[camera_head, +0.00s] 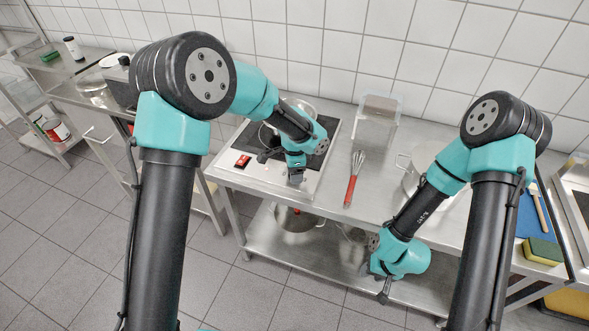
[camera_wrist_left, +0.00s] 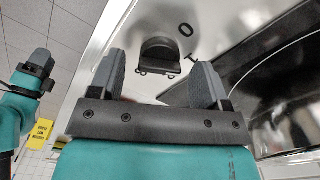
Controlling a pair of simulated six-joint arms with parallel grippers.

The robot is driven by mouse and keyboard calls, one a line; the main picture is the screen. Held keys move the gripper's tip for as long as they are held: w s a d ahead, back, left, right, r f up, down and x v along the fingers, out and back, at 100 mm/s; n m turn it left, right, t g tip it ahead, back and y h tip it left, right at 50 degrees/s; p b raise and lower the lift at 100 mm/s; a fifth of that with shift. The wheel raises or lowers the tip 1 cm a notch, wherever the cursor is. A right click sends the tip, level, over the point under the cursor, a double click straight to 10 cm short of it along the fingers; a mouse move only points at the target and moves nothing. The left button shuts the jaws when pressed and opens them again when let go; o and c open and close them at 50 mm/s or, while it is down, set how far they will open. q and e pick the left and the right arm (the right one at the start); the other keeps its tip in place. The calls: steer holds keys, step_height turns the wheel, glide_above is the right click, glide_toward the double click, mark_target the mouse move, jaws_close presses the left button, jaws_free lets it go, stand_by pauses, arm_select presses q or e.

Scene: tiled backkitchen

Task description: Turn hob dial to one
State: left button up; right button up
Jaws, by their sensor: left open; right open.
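The hob (camera_head: 335,124) is a dark glass plate in a pale metal surround on the steel table; my left arm covers part of it. My left gripper (camera_head: 296,178) is above its front edge. In the left wrist view, the black dial (camera_wrist_left: 160,54) shows between and beyond the open fingers of my left gripper (camera_wrist_left: 158,72), apart from them. An oval mark (camera_wrist_left: 185,30) and a short bar-like mark (camera_wrist_left: 191,58) are beside the dial. The dial is hidden in the head view. My right gripper (camera_head: 385,291) is open and empty, low in front of the table.
A pot (camera_head: 302,105) stands on the hob, partly hidden. A red packet (camera_head: 242,161) lies at the hob's left. A red-handled whisk (camera_head: 354,180), a clear container (camera_head: 380,107) and a large pot (camera_head: 407,180) are to the right. The lower shelf holds a steel pot (camera_head: 297,220).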

arm_select(q)
step_height(320, 180, up, 18)
steer(key=shift+f, duration=0.25)
stand_by(0.5)
